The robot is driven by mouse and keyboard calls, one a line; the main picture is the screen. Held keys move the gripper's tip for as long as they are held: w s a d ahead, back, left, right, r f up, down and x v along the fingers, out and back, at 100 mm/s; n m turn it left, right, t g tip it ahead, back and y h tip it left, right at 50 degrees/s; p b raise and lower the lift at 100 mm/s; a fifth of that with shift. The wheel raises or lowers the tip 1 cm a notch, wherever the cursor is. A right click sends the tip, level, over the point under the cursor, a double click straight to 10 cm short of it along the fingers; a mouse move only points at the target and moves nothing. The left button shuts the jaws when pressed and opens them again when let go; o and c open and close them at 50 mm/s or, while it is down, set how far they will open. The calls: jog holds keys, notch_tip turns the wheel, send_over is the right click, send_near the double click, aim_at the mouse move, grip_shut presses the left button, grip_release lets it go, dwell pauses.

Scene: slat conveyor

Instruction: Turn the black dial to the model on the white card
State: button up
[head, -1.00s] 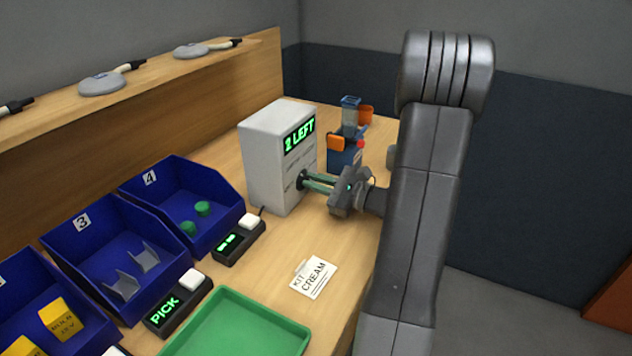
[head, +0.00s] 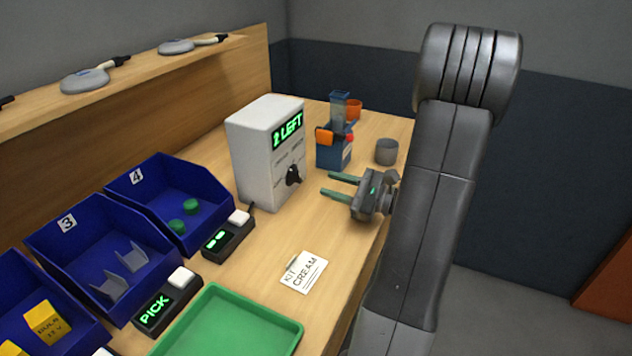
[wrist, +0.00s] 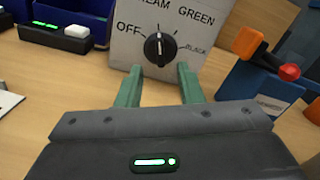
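The black dial (head: 293,176) is on the front of the white box (head: 246,150), whose green display reads "2 LEFT". In the wrist view the dial (wrist: 160,48) has OFF, CREAM (partly cut off), GREEN and BLACK around it. Its white mark points up, closest to the CREAM label. The white card (head: 304,272) lies flat on the bench and reads "KIT CREAM". My gripper (head: 326,184) is open and empty, a short way in front of the dial. In the wrist view its green fingers (wrist: 158,78) are apart, below the dial and not touching it.
A blue device (head: 334,152) with orange parts and a red knob stands right of the box, near a grey cup (head: 387,151). Blue bins (head: 110,245) and pick switches line the left. A green tray (head: 225,325) is at the front. Bench around the card is clear.

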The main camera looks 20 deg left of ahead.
aim_at(300, 175)
jog(key=d, duration=0.4)
jog(key=s+d, duration=0.1)
jog(key=d, duration=0.1)
jog(key=shift+w+a, duration=0.1)
jog(key=a, duration=0.4)
jog(key=w+a, duration=0.1)
jog(key=a, duration=0.4)
jog(key=w+a, duration=0.1)
jog(key=a, duration=0.3)
jog(key=shift+a+p, duration=0.35)
jog(key=shift+p, duration=0.05)
